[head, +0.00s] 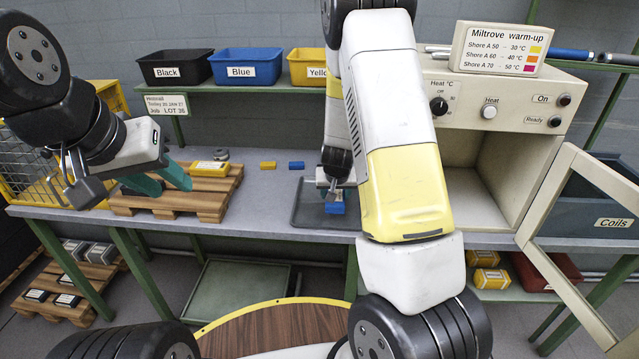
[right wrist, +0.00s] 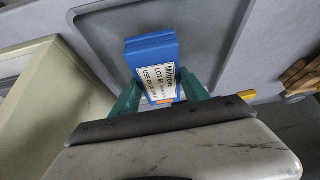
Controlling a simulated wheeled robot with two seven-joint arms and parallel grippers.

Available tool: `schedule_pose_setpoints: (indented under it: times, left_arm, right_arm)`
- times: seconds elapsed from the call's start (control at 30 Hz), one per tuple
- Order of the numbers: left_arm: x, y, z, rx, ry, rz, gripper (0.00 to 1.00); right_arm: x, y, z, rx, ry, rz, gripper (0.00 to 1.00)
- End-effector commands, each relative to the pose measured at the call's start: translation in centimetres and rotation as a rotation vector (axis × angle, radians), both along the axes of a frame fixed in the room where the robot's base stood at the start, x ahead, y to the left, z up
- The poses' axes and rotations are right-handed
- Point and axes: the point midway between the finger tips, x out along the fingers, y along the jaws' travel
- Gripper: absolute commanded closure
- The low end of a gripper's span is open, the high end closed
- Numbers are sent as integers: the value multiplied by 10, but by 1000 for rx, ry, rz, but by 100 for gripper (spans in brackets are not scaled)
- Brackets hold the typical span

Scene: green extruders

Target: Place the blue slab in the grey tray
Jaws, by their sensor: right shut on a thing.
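The blue slab (head: 335,208) is in my right gripper (head: 334,190), over the grey tray (head: 307,215) on the bench. In the right wrist view the blue slab (right wrist: 150,52), with a white printed label, sits between the two green fingers of my right gripper (right wrist: 160,92). The grey tray (right wrist: 100,38) lies behind it there. I cannot tell whether the slab touches the tray floor. My arm hides the tray's right part in the head view. My left gripper (head: 158,181) has its green fingers apart and empty, over the wooden pallet at the left.
The wooden pallet (head: 208,201) carries a yellow labelled block (head: 209,168). An open-doored heater cabinet (head: 480,185) stands at the right. Bare bench lies between pallet and tray.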

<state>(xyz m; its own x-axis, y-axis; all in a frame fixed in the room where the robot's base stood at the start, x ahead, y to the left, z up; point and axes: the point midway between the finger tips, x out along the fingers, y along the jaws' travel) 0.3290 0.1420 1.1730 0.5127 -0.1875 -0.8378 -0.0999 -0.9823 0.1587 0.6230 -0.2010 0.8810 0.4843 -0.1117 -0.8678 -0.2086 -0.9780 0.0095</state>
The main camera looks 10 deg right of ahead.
Motion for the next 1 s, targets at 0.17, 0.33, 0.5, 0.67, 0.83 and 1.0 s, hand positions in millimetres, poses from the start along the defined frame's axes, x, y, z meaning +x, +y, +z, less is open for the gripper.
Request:
schedule_pose_setpoints:
  times: [0.17, 0.33, 0.5, 0.67, 0.83, 1.0]
  left_arm:
    - [0, 0, 0, 0, 0, 0, 64]
    - [0, 0, 0, 0, 0, 0, 64]
    - [0, 0, 0, 0, 0, 0, 64]
    - [0, 0, 0, 0, 0, 0, 64]
    - [0, 0, 0, 0, 0, 0, 64]
    - [0, 0, 0, 0, 0, 0, 64]
  right_arm:
    - [32, 6, -3, -2, -2, 0, 100]
    - [39, 7, -6, 0, 0, -1, 100]
    - [38, 7, -29, 1, 3, -2, 100]
    - [38, 7, -39, 0, -1, 0, 100]
    - [38, 8, -38, 0, -1, 0, 100]
    - [38, 7, -41, 0, 0, 0, 33]
